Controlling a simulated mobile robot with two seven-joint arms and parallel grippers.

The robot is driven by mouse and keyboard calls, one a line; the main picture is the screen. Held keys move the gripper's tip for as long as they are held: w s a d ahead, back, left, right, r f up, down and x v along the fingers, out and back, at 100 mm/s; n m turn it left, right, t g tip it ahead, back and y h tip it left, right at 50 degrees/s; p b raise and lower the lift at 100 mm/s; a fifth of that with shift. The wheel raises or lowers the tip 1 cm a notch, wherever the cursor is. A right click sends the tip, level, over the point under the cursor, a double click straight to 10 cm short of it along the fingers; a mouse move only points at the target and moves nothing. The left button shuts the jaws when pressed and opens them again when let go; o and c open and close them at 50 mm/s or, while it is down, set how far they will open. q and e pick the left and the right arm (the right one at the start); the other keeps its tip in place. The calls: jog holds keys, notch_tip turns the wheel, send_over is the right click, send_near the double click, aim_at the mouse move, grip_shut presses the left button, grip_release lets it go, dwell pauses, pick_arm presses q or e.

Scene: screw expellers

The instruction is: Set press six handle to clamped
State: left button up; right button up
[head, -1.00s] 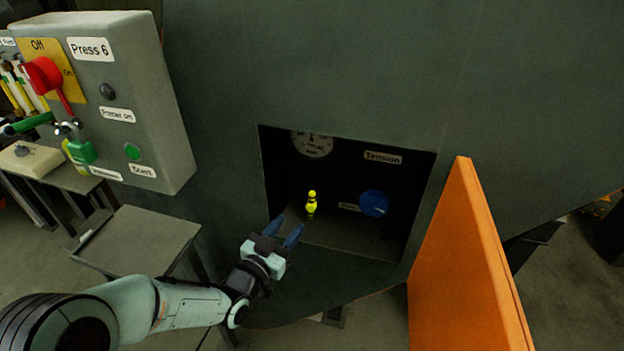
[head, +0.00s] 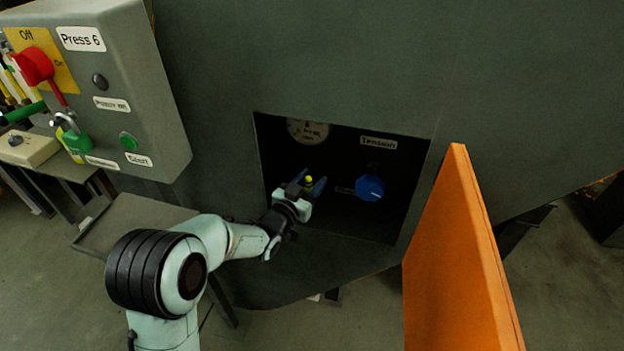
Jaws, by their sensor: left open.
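The Press 6 control box (head: 135,75) is at the upper left, with a red switch handle (head: 36,68). The handle's lower part is hidden by the gripper. I cannot tell whether the fingers touch it. My right gripper is not in view.
An orange open door panel (head: 458,255) stands just right of the recess. A grey shelf (head: 130,225) is below the control box. A green padlock (head: 76,141) hangs at the box's left side. The recess walls are close around my gripper.

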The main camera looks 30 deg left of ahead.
pick_arm(q)
jog(key=shift+w, duration=0.25)
grip_shut()
